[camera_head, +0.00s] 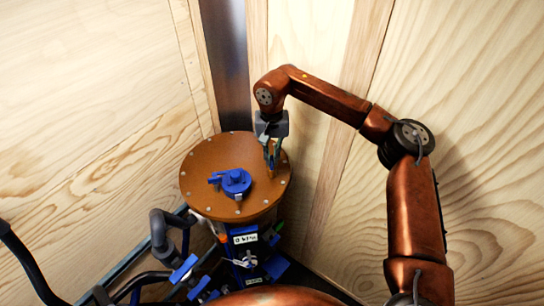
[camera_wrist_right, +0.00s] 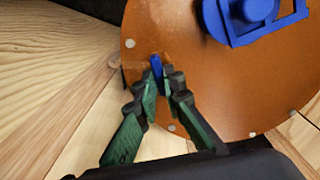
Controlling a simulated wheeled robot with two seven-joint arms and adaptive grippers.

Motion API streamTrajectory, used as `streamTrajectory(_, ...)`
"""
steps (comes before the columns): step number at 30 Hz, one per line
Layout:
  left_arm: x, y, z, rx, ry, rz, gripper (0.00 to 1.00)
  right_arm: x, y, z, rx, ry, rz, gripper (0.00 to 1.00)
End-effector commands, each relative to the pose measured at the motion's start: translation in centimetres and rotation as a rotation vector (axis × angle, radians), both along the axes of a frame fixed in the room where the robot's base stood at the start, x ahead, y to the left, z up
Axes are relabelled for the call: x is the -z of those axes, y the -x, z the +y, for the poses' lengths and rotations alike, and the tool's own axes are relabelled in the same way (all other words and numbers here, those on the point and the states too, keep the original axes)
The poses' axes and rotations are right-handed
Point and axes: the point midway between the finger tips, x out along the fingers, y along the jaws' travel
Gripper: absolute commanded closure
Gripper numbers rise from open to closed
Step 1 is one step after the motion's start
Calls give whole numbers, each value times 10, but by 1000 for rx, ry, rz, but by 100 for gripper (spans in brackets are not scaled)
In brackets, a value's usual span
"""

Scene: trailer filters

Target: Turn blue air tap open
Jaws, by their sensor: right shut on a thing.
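A small blue tap handle (camera_wrist_right: 156,66) shows between the fingertips of my right gripper (camera_wrist_right: 158,72) in the right wrist view, at the edge of the round orange-brown filter lid. My right gripper (camera_head: 272,170) reaches down over the lid's right side in the head view, its fingers closed on this blue piece. The fingers hide most of it, so I cannot tell how far it is turned. My left gripper is not in view.
The orange-brown lid (camera_head: 205,178) carries a larger blue fitting (camera_head: 236,181) near its middle. Below are pipes with blue handles (camera_head: 184,268), a white label (camera_head: 246,239) and dark hoses (camera_head: 30,262). Wooden walls (camera_head: 90,90) stand close behind and beside the filter.

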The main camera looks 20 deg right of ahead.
Motion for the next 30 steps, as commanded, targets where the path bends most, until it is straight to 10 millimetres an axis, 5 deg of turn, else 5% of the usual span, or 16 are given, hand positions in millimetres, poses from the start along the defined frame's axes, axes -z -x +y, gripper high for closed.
streamTrajectory(12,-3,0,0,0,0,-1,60,-3,-1,1,-174,-3,-6,100)
streamTrajectory(28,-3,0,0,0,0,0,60,-3,-2,1,-196,-3,-7,100)
streamTrajectory(30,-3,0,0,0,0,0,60,-3,-2,1,-196,-3,-7,87)
